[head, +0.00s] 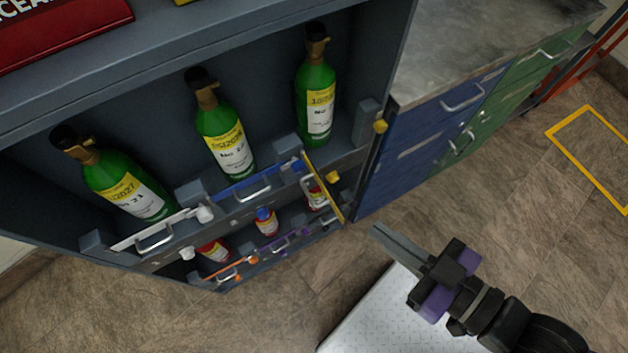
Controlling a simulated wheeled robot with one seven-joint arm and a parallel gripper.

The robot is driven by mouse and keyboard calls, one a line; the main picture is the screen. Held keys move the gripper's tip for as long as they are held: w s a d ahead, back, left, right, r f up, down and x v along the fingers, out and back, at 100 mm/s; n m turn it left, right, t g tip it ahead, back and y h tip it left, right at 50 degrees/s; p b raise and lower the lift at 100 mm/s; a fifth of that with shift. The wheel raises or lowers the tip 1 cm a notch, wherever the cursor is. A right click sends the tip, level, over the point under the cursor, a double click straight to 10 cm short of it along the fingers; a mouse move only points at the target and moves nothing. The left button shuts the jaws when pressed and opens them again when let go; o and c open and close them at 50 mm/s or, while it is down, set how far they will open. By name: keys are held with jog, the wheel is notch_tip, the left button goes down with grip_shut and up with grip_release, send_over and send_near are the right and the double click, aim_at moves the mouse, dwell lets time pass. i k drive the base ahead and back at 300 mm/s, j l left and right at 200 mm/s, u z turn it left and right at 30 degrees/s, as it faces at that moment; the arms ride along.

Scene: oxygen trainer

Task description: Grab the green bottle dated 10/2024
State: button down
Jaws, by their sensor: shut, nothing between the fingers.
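Three green bottles with black caps and brass necks stand in the grey cabinet's upper bay. The right green bottle (316,100) has a yellow and white label; its date seems to start with 10, the rest is too small to read surely. The middle green bottle (221,133) has a date I cannot read clearly.
A yellow bar (325,187) is swung outward below the right bottle. A blue bar (243,180) and a white bar (150,231) cross before the other bottles. Small red bottles (266,222) stand in the lower bay. Blue drawers (420,150) stand to the right.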

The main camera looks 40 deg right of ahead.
aim_at(315, 77)
jog(key=j+z, duration=0.15)
jog(key=z, duration=1.35)
jog(key=k+j+z, duration=0.15)
jog(key=k+j, duration=0.75)
jog(key=j, duration=0.15)
